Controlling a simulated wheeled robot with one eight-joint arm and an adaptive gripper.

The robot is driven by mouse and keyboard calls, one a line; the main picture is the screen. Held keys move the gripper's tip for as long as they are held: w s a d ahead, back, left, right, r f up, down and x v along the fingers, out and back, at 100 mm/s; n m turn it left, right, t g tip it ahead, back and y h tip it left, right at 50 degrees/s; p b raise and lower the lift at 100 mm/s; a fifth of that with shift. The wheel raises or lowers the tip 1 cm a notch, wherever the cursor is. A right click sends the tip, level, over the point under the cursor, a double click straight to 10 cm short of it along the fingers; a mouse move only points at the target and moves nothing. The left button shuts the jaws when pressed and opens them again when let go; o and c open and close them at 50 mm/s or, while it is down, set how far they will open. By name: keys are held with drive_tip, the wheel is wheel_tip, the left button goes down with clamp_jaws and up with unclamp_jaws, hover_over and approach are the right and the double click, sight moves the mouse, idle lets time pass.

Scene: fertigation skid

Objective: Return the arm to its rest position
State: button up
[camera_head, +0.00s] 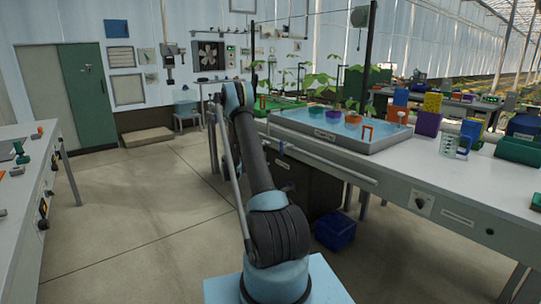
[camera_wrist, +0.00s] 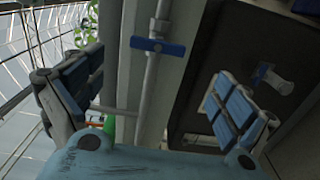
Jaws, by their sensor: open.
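My arm (camera_head: 262,175) rises from its base at the bottom centre of the head view and reaches forward, its upper end beside the left end of the bench. The gripper cannot be made out there. In the wrist view, my gripper (camera_wrist: 155,95) is open, its two blue-padded fingers wide apart at left and right. Nothing is held between them. Beyond the fingers are a grey vertical pipe with a blue handle (camera_wrist: 158,47) and a dark recess (camera_wrist: 205,80) holding a pale object with blue.
The right bench (camera_head: 400,180) carries a blue-lined tray (camera_head: 300,124) with potted plants, coloured blocks and a clear jug (camera_head: 448,145). A blue crate (camera_head: 335,232) sits on the floor beneath. Another bench (camera_head: 22,200) stands at left. The floor (camera_head: 140,210) between is clear.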

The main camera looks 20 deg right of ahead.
drive_tip(key=shift+s+a, duration=0.1)
drive_tip(key=shift+a, duration=0.15)
drive_tip(key=s+a+r+m+g+y, duration=0.1)
drive_tip(key=s+a+r+y, duration=0.15)
drive_tip(key=s+r, duration=0.5)
drive_tip(key=s+a+r+g+y, duration=0.1)
drive_tip(key=s+r+y, duration=0.25)
drive_tip(key=s, duration=0.75)
drive_tip(key=s+a+r+m+g+y, duration=0.1)
drive_tip(key=s+r+y, duration=0.1)
drive_tip(key=s+r, duration=0.55)
drive_tip(key=s+a+f+y, duration=0.3)
drive_tip(key=s+a, duration=0.2)
drive_tip(key=s, duration=0.7)
drive_tip(key=s+a+f+m+y, duration=0.1)
drive_tip(key=s+a+f+y, duration=0.2)
drive_tip(key=s, duration=0.9)
drive_tip(key=s+a+f+g+y, duration=0.1)
drive_tip(key=s+a+f, duration=0.4)
drive_tip(key=s, duration=0.8)
drive_tip(key=a+y, duration=0.1)
drive_tip(key=a, duration=0.2)
drive_tip(key=shift+f+y, duration=0.2)
drive_tip(key=shift+y, duration=0.2)
drive_tip(key=shift+s+a+f, duration=0.25)
drive_tip(key=shift+s+a, duration=0.05)
drive_tip(key=shift+s, duration=0.1)
drive_tip(key=shift+c, duration=0.2)
